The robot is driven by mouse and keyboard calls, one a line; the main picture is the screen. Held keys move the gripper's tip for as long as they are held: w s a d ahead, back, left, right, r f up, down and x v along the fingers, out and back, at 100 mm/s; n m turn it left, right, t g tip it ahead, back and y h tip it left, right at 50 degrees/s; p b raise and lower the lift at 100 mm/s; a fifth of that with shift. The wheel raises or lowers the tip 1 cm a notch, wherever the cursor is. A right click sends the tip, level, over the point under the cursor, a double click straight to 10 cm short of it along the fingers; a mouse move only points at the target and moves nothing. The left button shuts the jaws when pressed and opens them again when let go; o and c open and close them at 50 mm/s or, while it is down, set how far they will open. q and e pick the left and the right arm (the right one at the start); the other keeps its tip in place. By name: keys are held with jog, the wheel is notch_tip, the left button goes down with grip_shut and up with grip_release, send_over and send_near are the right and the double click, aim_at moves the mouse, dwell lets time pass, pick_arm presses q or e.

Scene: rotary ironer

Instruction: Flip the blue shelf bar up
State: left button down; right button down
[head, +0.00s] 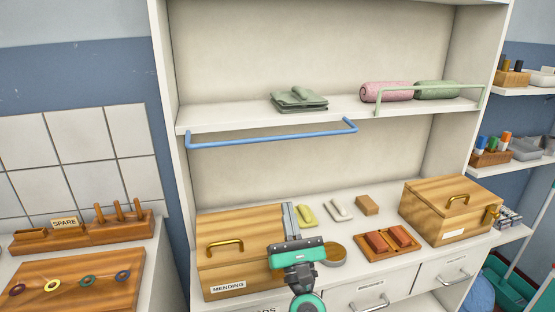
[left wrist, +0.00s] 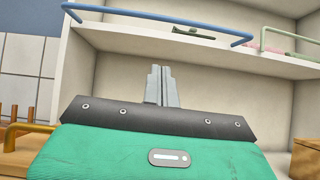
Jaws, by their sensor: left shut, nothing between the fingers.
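The fingers also show in the left wrist view (left wrist: 161,72). My right gripper is not in view.
A green bar (head: 430,88) stands up on the shelf's right half, before pink and green rolls (head: 387,92). Folded green cloth (head: 299,99) lies behind the blue bar. A wooden mending box (head: 225,275) and a second wooden box (head: 450,215) stand on the counter.

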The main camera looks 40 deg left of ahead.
pick_arm(q)
jog(key=shift+s+a+n+g+y, duration=0.1)
jog(key=shift+a+n+g+y, duration=0.05)
jog(key=shift+n+g+y, duration=0.2)
jog(key=shift+r, duration=0.15)
